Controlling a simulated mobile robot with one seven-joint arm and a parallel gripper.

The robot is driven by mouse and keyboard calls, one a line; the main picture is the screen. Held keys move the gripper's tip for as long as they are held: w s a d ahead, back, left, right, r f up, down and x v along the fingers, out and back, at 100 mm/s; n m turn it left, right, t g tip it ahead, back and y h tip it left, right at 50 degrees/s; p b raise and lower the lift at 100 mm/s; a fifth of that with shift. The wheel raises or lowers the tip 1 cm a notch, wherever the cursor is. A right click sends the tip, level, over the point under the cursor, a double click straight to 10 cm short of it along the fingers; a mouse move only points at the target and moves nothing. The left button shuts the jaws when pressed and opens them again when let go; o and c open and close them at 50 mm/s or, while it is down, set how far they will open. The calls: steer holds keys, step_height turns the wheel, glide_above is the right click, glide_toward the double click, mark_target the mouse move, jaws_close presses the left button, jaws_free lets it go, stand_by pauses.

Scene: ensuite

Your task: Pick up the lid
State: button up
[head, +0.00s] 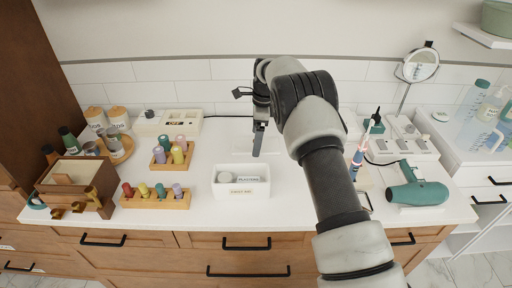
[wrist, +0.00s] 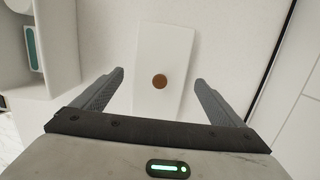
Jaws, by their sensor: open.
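The lid (wrist: 165,42) is a white rectangular plate with a round brown knob (wrist: 160,81) in its middle. In the wrist view it lies flat on the white counter, ahead of and between my fingers. In the head view the lid (head: 241,146) is a faint white shape behind the white bin, partly hidden by my gripper. My gripper (head: 257,150) points down over the lid; in the wrist view my gripper (wrist: 158,90) is open, with a finger on either side of the knob and nothing held.
The white bin (head: 227,188) with packets inside stands just in front of the lid. Wooden racks of coloured pegs (head: 155,196) stand to the left. A teal hair dryer (head: 418,193) and an electric toothbrush (head: 360,155) are to the right. The tiled wall is close behind.

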steer(key=shift+a+f, duration=0.1)
steer(key=shift+f, duration=0.7)
steer(key=c, duration=1.1)
steer(key=shift+r, duration=0.1)
steer(key=shift+c, duration=0.2)
